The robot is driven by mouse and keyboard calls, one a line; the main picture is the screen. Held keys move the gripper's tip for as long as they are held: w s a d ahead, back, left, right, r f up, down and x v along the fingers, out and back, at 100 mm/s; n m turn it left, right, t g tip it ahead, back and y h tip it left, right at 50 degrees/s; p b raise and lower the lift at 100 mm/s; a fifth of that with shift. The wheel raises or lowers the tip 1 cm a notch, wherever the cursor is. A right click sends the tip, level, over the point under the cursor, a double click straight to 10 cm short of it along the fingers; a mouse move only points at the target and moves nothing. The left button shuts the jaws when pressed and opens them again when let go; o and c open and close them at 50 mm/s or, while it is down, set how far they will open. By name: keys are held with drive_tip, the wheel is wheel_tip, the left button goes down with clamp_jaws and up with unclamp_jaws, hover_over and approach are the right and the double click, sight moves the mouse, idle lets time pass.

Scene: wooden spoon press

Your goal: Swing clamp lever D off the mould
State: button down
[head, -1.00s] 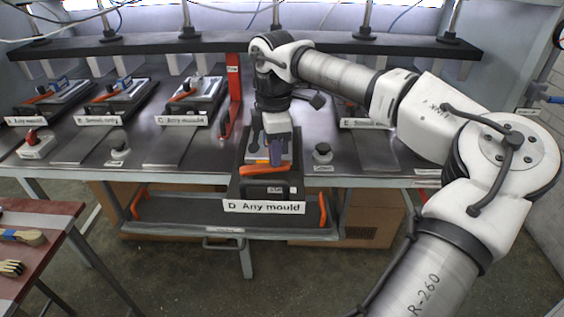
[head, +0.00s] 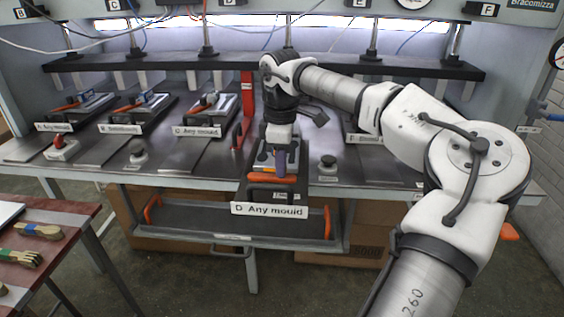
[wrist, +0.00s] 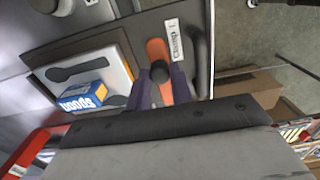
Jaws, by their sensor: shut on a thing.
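Station D's mould (head: 262,166) sits at the front edge of the bench, above the sign "D Any mould" (head: 269,210). Its orange clamp lever (head: 260,177) lies crosswise near the front of the mould, just above a dark handle (head: 268,194). My gripper (head: 280,170) reaches down onto the lever from above. In the wrist view the purple fingers (wrist: 155,90) are shut on the orange lever (wrist: 156,50), which partly hides between them. A pale plate (wrist: 110,60) with a dark spoon shape lies left of the lever, with a blue box (wrist: 83,98) on it.
Other mould stations stand left, including C (head: 205,112). A red upright post (head: 247,100) is close left of D. A black knob (head: 327,163) stands right of D. A spoon table (head: 50,225) is at lower left. My arm crosses the right side.

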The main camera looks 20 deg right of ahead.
drive_tip(key=c, duration=1.2)
unclamp_jaws()
drive_tip(key=shift+c, duration=0.2)
wheel_tip(320, 180, up, 14)
